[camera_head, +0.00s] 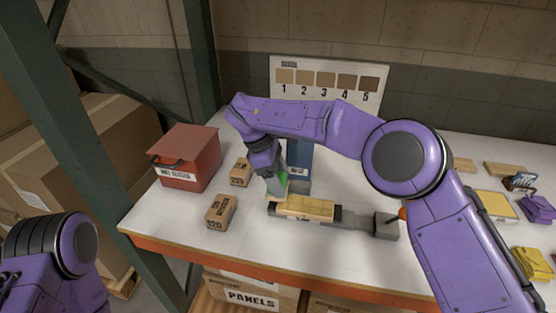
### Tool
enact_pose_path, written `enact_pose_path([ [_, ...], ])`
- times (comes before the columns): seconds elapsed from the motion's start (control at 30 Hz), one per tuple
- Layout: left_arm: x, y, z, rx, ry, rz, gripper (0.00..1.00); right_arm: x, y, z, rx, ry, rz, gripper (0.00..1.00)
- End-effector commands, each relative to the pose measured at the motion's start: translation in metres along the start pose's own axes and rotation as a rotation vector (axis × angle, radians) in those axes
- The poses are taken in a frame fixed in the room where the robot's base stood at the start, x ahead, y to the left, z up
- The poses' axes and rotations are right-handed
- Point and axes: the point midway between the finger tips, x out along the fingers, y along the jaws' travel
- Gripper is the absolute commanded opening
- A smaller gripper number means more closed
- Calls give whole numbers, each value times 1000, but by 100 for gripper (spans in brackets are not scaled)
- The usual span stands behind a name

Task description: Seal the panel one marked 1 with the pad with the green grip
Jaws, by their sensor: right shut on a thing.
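My right gripper (277,187) points down over the table and is shut on the pad with the green grip (283,180). Only a little green shows between the fingers. The pad's underside is hidden. A yellowish wood panel (308,208) lies in a grey and black holder at the front middle of the table. The pad is just left of and behind the panel's left end; I cannot tell whether they touch. I see no number on this panel. My left arm shows at the lower left, but its gripper is out of view.
A shade board (325,68) with swatches numbered 1 to 5 stands behind. A red bin (186,158) and two small marked blocks (221,211) are at left. A blue item (299,163) stands behind the gripper. Yellow and purple cloths (533,263) lie at right.

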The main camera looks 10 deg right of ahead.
Motion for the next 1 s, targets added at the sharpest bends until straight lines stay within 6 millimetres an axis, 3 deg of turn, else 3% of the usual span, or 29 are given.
enact_pose_path([
  [0.5,-22,-2,-9,0,0,0,0,-41,1,22,9,0,-3,39],
  [1.0,-22,-2,-9,0,0,0,0,-41,1,23,9,0,-4,39],
])
